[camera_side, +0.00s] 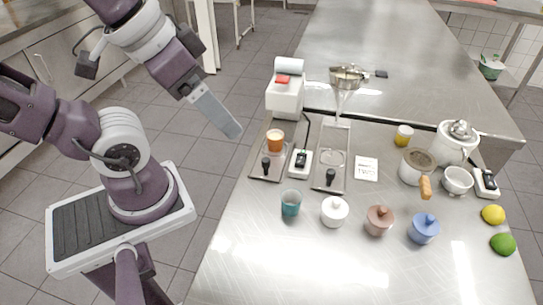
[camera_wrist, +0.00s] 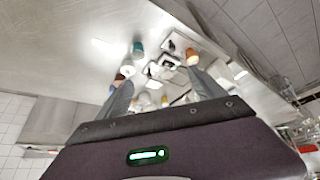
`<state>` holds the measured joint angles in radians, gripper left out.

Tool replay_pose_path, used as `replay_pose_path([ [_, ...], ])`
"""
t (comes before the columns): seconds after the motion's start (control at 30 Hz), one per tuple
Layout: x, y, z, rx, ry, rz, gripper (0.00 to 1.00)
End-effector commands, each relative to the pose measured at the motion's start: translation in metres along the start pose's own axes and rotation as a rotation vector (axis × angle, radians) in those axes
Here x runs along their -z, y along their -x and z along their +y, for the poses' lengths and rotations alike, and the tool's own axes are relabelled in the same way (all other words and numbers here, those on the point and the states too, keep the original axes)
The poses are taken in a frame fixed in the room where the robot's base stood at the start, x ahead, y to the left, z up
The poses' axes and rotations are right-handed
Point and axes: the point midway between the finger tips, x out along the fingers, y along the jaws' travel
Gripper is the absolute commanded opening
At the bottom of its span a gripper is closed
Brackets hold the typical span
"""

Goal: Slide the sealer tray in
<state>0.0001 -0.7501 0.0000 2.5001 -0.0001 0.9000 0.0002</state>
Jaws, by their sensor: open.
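A white sealer machine (camera_side: 285,98) with a film roll and a red part on top stands at the back left of the steel counter. In front of it lies a low tray (camera_side: 256,171) with a black knob handle (camera_side: 265,166) at its near end. An orange cup (camera_side: 275,141) stands at the tray's far end, in front of the machine. My gripper (camera_side: 232,130) is in the air left of the tray, apart from everything. Its fingers overlap in the side view. In the wrist view they are spread wide and empty (camera_wrist: 162,90).
A second tray (camera_side: 345,140) with a black knob lies under a metal funnel (camera_side: 348,76). A white switch box (camera_side: 300,161) sits between the trays. A teal cup (camera_side: 291,204) and several lidded jars stand nearer. The counter's near left area is clear.

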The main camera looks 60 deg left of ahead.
Motion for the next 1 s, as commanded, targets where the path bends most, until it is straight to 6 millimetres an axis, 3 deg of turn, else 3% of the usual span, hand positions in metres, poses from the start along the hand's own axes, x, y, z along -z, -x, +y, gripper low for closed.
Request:
replay_pose_path([
  [0.47, 0.000, 0.000, 0.000, 0.000, 0.000, 0.000, 0.78],
  [0.57, 0.002, -0.002, -0.001, 0.006, -0.032, -0.016, 0.61],
  [0.67, 0.011, -0.018, -0.005, 0.037, -0.241, -0.122, 0.41],
  [0.9, 0.038, -0.107, -0.011, 0.017, -1.153, -0.517, 0.40],
  [1.0, 0.040, -0.140, -0.008, -0.033, -1.423, -0.623, 0.40],
])
